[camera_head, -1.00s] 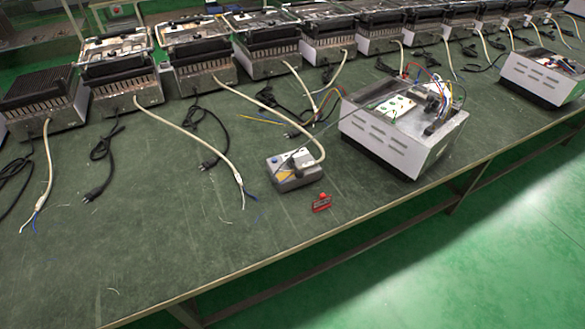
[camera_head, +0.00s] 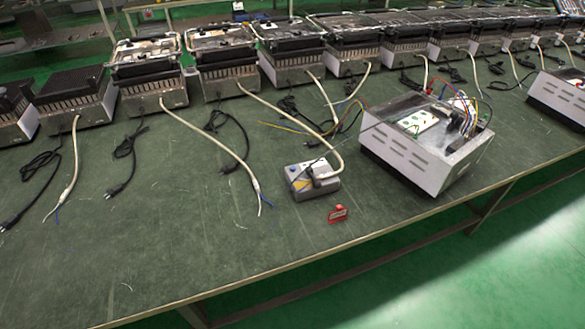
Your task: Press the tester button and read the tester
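The tester looks to be the small grey box (camera_head: 312,181) on the green table, right of the middle. A thick cream cable and a thin dark wire run to its top. A blue and a yellow patch show on it, but its button and any reading are too small to make out. To its right stands an open white metal unit (camera_head: 410,166) with coloured wires and a pale panel inside. A small red object (camera_head: 338,214) lies in front of the box, apart from it. My gripper is not in view.
A row of heater units (camera_head: 230,72) stands along the back of the table (camera_head: 150,250), with loose cables and plugs in front. Another white unit (camera_head: 560,93) stands at the far right. The table's front left is mostly clear. Green floor (camera_head: 480,275) lies beyond its front edge.

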